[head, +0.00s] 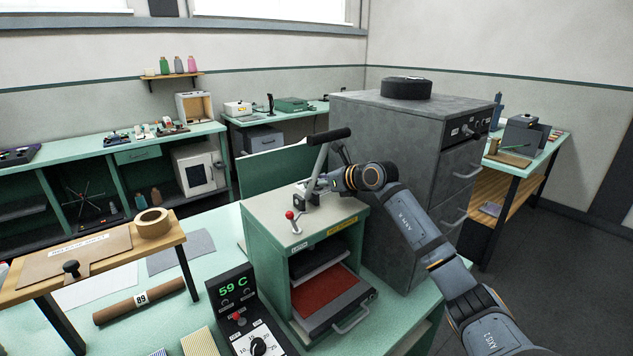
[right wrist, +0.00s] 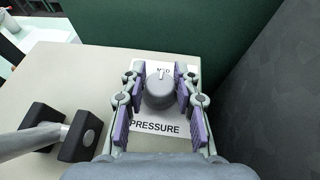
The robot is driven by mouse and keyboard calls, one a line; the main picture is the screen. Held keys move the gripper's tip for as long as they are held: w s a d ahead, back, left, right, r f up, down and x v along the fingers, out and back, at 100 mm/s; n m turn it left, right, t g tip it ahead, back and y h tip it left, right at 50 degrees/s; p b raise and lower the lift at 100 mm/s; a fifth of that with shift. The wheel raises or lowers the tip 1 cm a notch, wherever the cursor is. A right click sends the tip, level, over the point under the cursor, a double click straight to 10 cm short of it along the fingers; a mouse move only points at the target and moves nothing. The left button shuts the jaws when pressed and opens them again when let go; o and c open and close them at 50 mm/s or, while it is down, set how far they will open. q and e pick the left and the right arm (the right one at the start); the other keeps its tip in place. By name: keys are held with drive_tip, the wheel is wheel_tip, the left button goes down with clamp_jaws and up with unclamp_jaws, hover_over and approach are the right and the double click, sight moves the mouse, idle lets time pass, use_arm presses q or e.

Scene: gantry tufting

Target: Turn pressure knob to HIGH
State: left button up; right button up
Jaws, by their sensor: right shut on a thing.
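The pressure knob (right wrist: 160,90) is a grey round knob with a white pointer line on a white label plate marked PRESSURE. It stands on top of the pale green press (head: 268,222). In the right wrist view its pointer faces the top of the picture, toward a partly covered mark that seems to read MED. My right gripper (right wrist: 161,92) has its purple-padded fingers on both sides of the knob, shut on it. In the head view the right arm reaches over the press top, and its wrist hides the knob. My left gripper is not in view.
A red-tipped latch (head: 290,215) is at the press's front. A grey cabinet (head: 405,150) stands close on the right.

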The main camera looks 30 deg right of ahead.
sight(334, 195)
drive_tip(key=shift+m+h+p, duration=0.3)
drive_tip(key=shift+m+h, duration=0.5)
drive_tip(key=shift+h, duration=0.1)
clamp_jaws()
drive_tip(key=o, duration=1.1)
unclamp_jaws()
drive_tip(key=shift+c, duration=0.2)
drive_tip(key=v, duration=0.4)
drive_tip(key=d+v, duration=0.1)
drive_tip(key=v, duration=0.1)
drive_tip(key=shift+s+d, duration=0.1)
drive_tip(key=shift+s, duration=0.25)
drive_tip(key=shift+s+a+r, duration=0.25)
drive_tip(key=shift+s+a, duration=0.1)
drive_tip(key=shift+a, duration=0.25)
